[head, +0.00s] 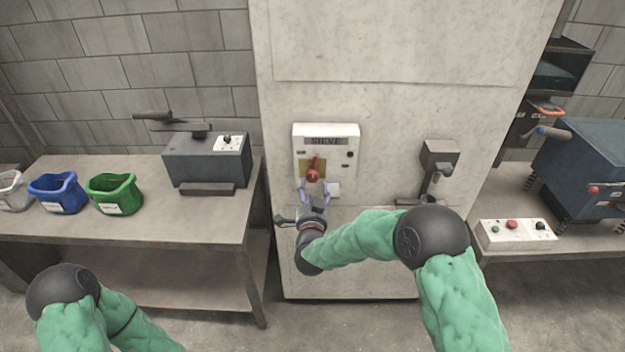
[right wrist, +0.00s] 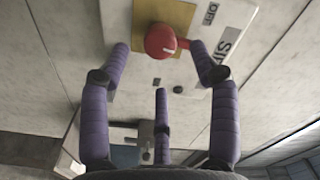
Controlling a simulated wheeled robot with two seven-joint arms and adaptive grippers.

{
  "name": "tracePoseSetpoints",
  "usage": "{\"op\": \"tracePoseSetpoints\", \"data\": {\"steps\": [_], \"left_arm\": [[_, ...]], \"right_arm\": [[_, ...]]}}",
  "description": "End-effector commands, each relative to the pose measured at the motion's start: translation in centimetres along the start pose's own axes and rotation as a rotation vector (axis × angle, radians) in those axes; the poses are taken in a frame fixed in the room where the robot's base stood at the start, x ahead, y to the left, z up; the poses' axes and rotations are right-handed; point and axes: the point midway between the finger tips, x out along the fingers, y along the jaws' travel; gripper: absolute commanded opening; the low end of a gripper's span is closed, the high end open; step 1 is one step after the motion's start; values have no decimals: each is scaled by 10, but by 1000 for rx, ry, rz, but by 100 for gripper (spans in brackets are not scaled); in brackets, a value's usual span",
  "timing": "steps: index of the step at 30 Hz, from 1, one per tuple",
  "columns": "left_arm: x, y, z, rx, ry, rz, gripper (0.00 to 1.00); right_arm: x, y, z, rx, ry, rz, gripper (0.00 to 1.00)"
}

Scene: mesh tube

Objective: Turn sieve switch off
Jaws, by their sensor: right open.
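The sieve switch box (head: 343,157) is a white panel labelled SIEVE on the tall pale cabinet. Its red switch (head: 313,174) sits on a yellow plate (head: 304,166). In the right wrist view the red knob (right wrist: 160,41) is near the top, with the yellow plate (right wrist: 185,14) behind it. My right gripper (head: 314,187) is open just below the knob, its purple fingers spread to either side. In the right wrist view my right gripper (right wrist: 158,50) has its fingertips near the knob; I cannot tell whether they touch it. My left gripper is out of view.
A dark dispenser-like fixture (head: 440,160) is on the cabinet to the right. A left table (head: 150,225) bears a blue bin (head: 57,192), a green bin (head: 113,192) and a grey machine (head: 205,160). A button box (head: 515,233) and blue machine (head: 590,165) stand at right.

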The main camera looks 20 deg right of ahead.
Motion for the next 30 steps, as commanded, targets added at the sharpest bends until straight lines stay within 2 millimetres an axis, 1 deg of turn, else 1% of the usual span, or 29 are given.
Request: {"op": "tracePoseSetpoints", "data": {"steps": [1,3,9,15,23,26,27,29,30], "left_arm": [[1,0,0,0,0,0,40],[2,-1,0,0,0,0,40],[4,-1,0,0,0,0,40],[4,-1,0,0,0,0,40],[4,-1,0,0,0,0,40],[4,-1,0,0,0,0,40],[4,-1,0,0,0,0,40],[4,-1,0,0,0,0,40],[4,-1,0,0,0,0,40]], "right_arm": [[10,1,0,-1,2,1,62],[22,1,0,-1,2,1,62],[48,0,1,-1,0,0,62],[59,0,0,-1,0,0,62],[59,0,0,-2,0,0,62],[59,0,0,-2,0,0,36],[59,0,0,-2,0,0,25],[59,0,0,-1,0,0,8],[59,0,0,-1,0,0,6]]}}
